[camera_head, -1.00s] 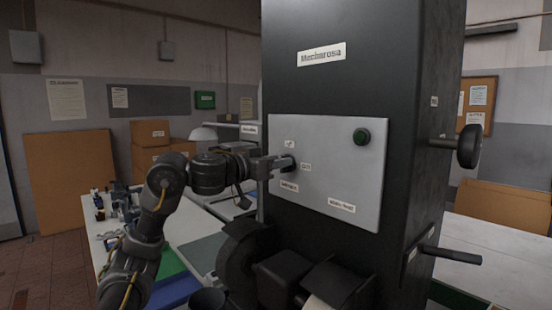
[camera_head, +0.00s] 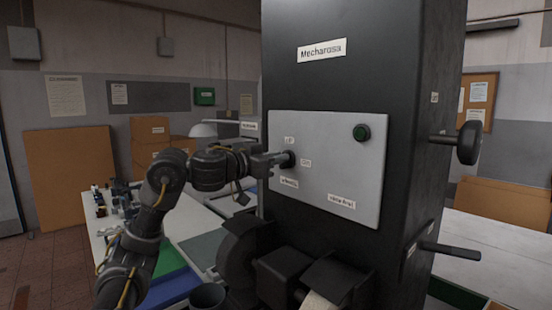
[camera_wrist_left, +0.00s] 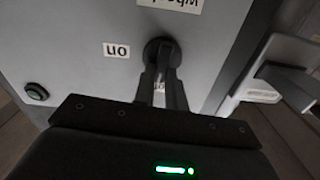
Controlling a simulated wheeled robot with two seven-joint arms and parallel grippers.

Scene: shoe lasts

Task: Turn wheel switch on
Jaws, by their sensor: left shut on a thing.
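The wheel switch (camera_head: 289,159) is a dark round knob at the left side of the light grey panel (camera_head: 330,165) on the tall black machine. Small labels sit around it, one reading "on" to its right. My left gripper (camera_head: 280,160) reaches in from the left and is shut on the knob. In the left wrist view the knob (camera_wrist_left: 161,50) sits between the finger ends of the left gripper (camera_wrist_left: 161,68), with an upside-down "on" label (camera_wrist_left: 116,50) beside it. The fingers partly cover the knob and a label. My right gripper is not in view.
A green button (camera_head: 361,133) is at the panel's upper right. A black hand wheel (camera_head: 468,143) and a lever (camera_head: 450,251) stick out from the machine's right side. Dark rollers and boxes jut out below the panel. A cluttered table (camera_head: 190,225) stands at the left.

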